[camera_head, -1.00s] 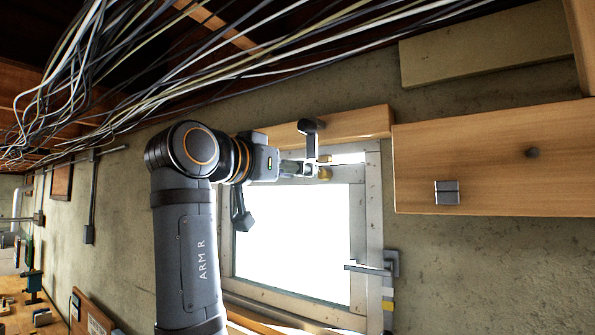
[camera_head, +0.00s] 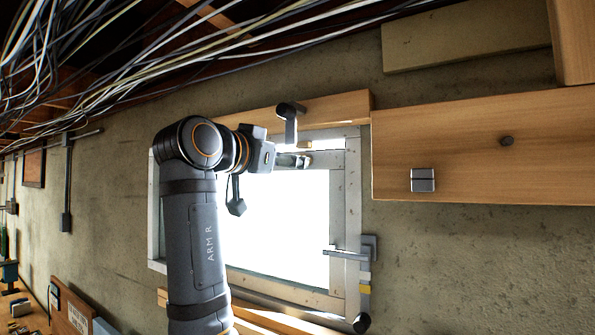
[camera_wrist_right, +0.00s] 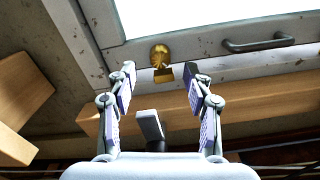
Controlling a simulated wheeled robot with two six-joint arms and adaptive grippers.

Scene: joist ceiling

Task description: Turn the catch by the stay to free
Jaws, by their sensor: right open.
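A brass catch (camera_wrist_right: 161,62) with a rounded top and a flat tab sits on the pale window frame (camera_wrist_right: 200,65) in the right wrist view. My right gripper (camera_wrist_right: 159,72) is open, its fingers on either side of the catch in that picture; contact cannot be told. In the head view, the gripper (camera_head: 292,160) is at the window's top edge. A grey lever (camera_head: 290,118) hangs just above it and also shows between the finger bases in the wrist view (camera_wrist_right: 150,125). I cannot tell which part is the stay. My left gripper is out of view.
A grey lever handle (camera_head: 348,253) with a yellow band below it is at the window's right side. A wooden board (camera_head: 465,150) with a knob and metal plate is to the right. Loose cables (camera_head: 200,45) hang across the top. A grey bar handle (camera_wrist_right: 260,43) is near the catch.

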